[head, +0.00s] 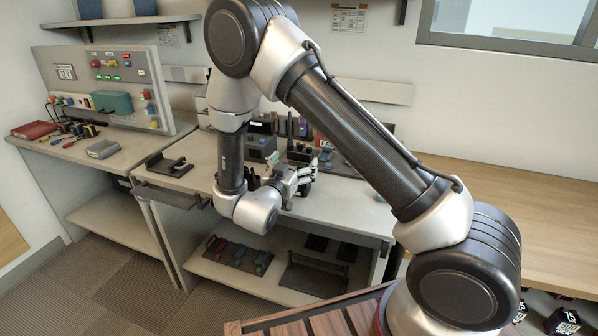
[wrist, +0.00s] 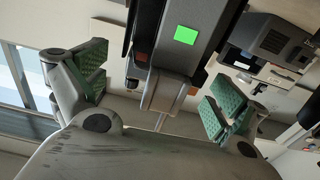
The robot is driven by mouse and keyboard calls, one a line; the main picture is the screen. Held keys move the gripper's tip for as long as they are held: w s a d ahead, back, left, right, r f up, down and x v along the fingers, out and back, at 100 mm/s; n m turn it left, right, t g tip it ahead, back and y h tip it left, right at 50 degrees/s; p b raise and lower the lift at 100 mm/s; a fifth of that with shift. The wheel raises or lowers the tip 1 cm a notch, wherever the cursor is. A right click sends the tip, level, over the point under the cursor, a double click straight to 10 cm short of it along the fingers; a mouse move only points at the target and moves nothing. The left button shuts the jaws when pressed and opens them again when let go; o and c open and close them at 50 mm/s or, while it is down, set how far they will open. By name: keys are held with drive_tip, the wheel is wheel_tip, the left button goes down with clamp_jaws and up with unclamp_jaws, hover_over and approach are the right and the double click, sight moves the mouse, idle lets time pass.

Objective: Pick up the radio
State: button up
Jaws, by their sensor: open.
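In the wrist view a dark handheld radio (wrist: 205,55) with a bright green screen extends from the top of the picture into the space between my gripper's fingers. My gripper (wrist: 158,78) is open, with one green-padded finger on each side of the radio. A gap shows between each pad and the radio's body. In the head view my gripper (head: 302,178) is over the middle bench, reaching toward the dark devices at its back. I cannot tell there which device is this radio, as my arm and gripper cover part of the bench.
A dark box-like unit (wrist: 272,45) stands to the right in the wrist view. In the head view upright devices (head: 302,127) stand at the back of the middle bench (head: 340,208). A control panel (head: 110,85) stands on the left bench. The right wooden worktop (head: 520,205) looks clear.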

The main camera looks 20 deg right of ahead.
sight(298, 158)
drive_tip(key=shift+x, duration=1.55)
drive_tip(key=c, duration=1.4)
drive_tip(key=shift+r, duration=0.1)
drive_tip(key=shift+r, duration=11.65)
